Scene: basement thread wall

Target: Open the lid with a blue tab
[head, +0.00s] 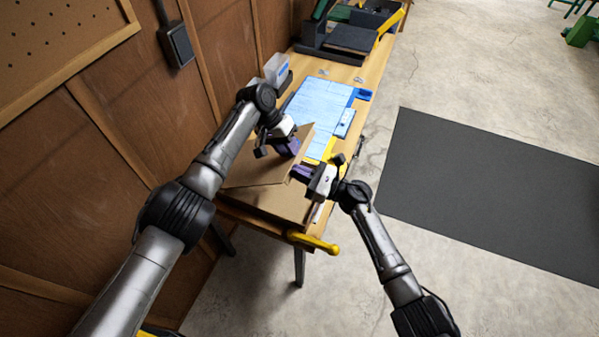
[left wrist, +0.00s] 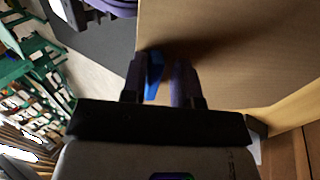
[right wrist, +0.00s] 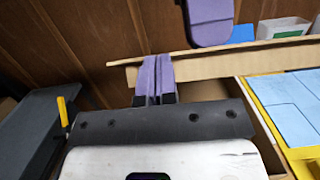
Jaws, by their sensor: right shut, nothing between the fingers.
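A cardboard box (head: 278,204) is at the near end of the workbench. Its cardboard lid (head: 250,171) looks tilted up, with a gap below its right edge; it also fills much of the left wrist view (left wrist: 225,50). The blue tab (left wrist: 154,72) shows between the left gripper's fingers, nearer the left one. My left gripper (head: 286,147) is at the lid's far right edge, its fingers apart, and I cannot tell whether they touch the tab. My right gripper (head: 303,173) is shut and empty at the box's right side; its purple fingers (right wrist: 158,75) overlap the lid's edge in the right wrist view.
Light-blue sheets (head: 318,101) lie on the bench beyond the box. A clear bin (head: 276,67) stands by the wooden wall. A yellow-handled tool (head: 313,242) is at the bench's near edge. The floor with a dark mat (head: 480,190) is clear at right.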

